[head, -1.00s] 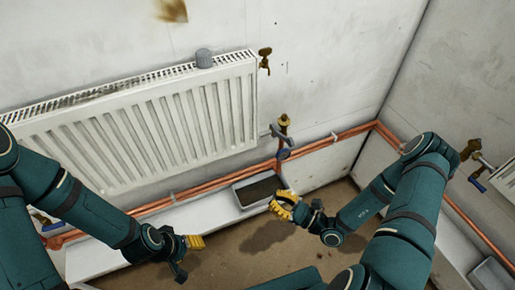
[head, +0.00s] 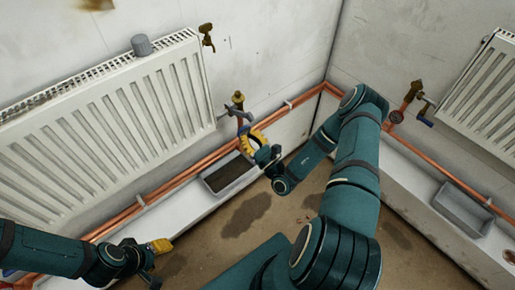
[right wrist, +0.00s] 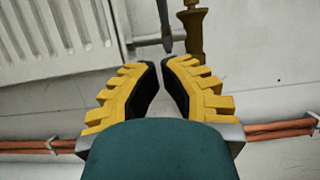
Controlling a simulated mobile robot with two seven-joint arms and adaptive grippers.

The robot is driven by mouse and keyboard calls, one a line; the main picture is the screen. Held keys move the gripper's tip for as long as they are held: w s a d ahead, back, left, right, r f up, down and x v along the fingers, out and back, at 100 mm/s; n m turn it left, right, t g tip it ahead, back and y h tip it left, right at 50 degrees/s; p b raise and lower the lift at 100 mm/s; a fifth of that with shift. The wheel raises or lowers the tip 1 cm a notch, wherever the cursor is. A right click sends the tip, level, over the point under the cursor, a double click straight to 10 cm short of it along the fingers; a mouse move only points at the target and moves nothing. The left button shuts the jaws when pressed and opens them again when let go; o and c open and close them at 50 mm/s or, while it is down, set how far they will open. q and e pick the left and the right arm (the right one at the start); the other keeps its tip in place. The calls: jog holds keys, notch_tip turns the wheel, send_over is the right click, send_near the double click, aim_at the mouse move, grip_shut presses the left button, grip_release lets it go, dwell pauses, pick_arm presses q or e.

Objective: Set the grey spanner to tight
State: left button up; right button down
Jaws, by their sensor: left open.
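A grey spanner (head: 239,112) sits at the brass valve (head: 238,98) on the wall, right of the left radiator. In the right wrist view the spanner (right wrist: 164,22) hangs just beyond my fingertips, beside the brass valve stem (right wrist: 194,35). My right gripper (head: 247,143) is just below the valve. In the right wrist view its yellow fingers (right wrist: 160,66) are slightly apart, with a narrow gap and nothing clearly between them. Contact with the spanner cannot be told. My left gripper (head: 160,250) is open and low at left, away from the valve.
A white radiator (head: 110,125) fills the left wall. A grey trough (head: 229,176) lies below the valve. Copper pipes (head: 183,174) run along the walls. Another valve (head: 416,88) with a blue-ended handle stands beside a second radiator (head: 485,95) at right.

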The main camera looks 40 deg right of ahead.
aim_at(242, 114)
jog(key=shift+w+a+r, duration=0.1)
jog(key=shift+w+r, duration=0.5)
jog(key=shift+r, duration=0.35)
jog(key=shift+w+r, duration=0.55)
jog(key=shift+r, duration=0.35)
pick_arm(q)
jog(key=r+p, duration=0.3)
jog(key=shift+w+r+p, duration=0.25)
jog(key=shift+p, duration=0.1)
pick_arm(e)
jog(key=shift+w+r+g, duration=0.3)
jog(key=shift+r+g, duration=0.2)
jog(key=shift+r, duration=0.3)
